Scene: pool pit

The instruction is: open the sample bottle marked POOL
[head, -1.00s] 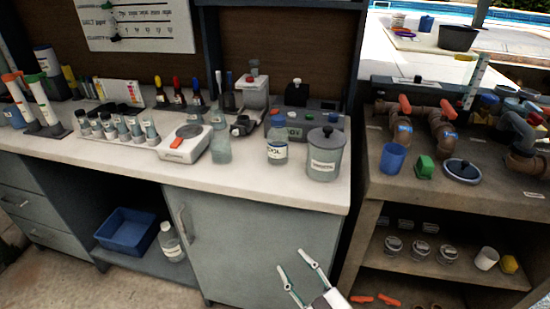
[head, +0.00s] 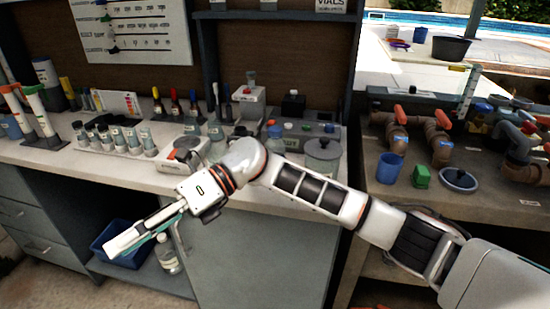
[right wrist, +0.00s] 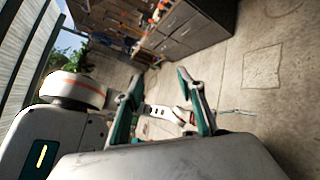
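The sample bottle marked POOL (head: 276,144) stands upright on the white counter, with a blue and reddish top. My right arm crosses in front and hides its lower part and its label. My right gripper (head: 112,246) is in front of the counter, down and left of the bottle, above the blue bin's front, and far from the bottle. In the right wrist view its two fingers (right wrist: 162,82) stand apart with nothing gripped, and the floor shows beyond them. What looks like my left gripper (right wrist: 243,112) shows small beyond them; its state is unclear.
A grey lidded container (head: 322,158) stands right of the bottle. A white scale (head: 180,158) and a vial rack (head: 112,140) are to the left. The blue bin (head: 122,240) and a clear bottle (head: 166,252) are on the lower shelf. A blue cup (head: 389,168) stands on the right bench.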

